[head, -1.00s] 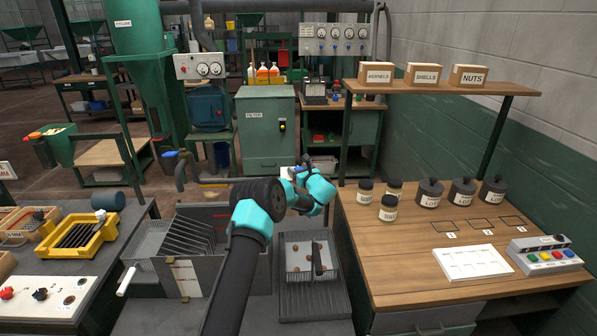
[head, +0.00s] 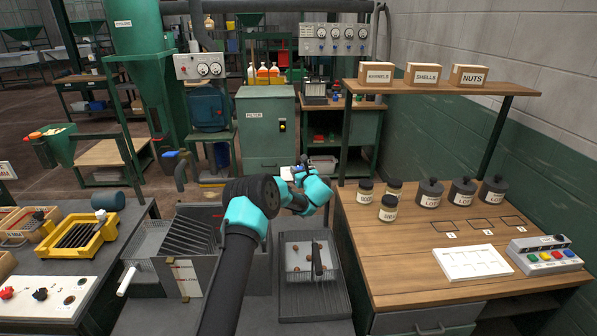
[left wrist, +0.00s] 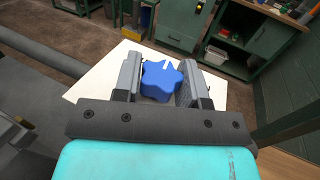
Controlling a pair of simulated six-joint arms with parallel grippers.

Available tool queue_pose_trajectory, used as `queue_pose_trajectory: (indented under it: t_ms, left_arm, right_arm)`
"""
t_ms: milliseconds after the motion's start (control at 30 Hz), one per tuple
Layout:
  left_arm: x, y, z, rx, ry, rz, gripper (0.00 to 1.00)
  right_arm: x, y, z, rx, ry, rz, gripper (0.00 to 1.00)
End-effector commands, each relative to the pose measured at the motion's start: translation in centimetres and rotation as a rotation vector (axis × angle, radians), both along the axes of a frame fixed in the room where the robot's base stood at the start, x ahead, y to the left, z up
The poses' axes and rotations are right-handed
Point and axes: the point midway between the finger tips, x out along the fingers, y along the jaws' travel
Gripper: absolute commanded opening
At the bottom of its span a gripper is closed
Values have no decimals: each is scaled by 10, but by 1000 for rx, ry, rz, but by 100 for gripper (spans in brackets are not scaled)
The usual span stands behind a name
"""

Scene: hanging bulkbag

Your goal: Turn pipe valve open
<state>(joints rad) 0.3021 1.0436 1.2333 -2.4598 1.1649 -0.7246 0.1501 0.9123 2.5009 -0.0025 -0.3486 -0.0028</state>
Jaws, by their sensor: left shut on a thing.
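A blue lobed knob (left wrist: 160,82) with a white mark stands on a white panel (left wrist: 85,92) in the left wrist view. My left gripper (left wrist: 157,80) has its two grey fingers on either side of the knob and is shut on it. In the head view my left gripper (head: 304,166) reaches away past the middle of the bench, and the wrist mostly hides the knob. A separate blue handle (head: 170,153) sits on a grey pipe at the left. My right gripper is not in view.
A wire basket (head: 308,256) with several brown nuts sits in a grey tray below my wrist. A green filter cabinet (head: 264,130) stands behind.

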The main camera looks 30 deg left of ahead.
Motion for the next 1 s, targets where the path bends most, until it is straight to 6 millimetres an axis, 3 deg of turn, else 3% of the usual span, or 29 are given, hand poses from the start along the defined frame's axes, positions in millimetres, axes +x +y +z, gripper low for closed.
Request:
queue_pose_trajectory:
  t_ms: [500,867,900,1000]
  left_arm:
    - [0,2,2,0,-2,-293,15]
    - [0,1,2,0,0,-314,15]
    - [0,1,2,0,0,-314,39]
    - [0,1,2,0,0,-314,49]
  right_arm:
    - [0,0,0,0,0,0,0]
    - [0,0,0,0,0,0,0]
    - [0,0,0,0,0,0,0]
    - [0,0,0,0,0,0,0]
